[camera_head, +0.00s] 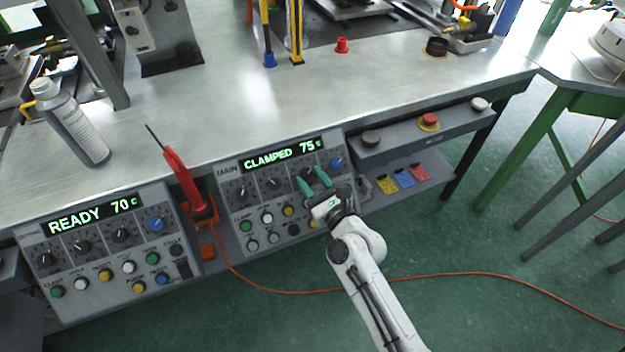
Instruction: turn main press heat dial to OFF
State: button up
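The main press panel (224,172) is on the front of the bench, with a display reading CLAMPED 75 C. It has a row of black dials, among them a left one (241,192), a middle one (272,184) and one farther right (306,171), then a blue knob (337,163). The dial labels are too small to read, so I cannot tell which is the heat dial. My gripper (309,175) has two teal fingers spread apart at the right black dial. The fingers partly hide that dial, and I cannot tell whether they touch it.
A second panel (98,293) at left reads READY 70 C. A red-handled tool (183,180) stands in a holder between the panels. A white bottle (70,122) is on the bench. Several buttons sit below the dials. An orange cable (400,280) runs below.

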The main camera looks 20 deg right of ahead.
jog(key=c, duration=0.7)
jog(key=shift+b, duration=0.35)
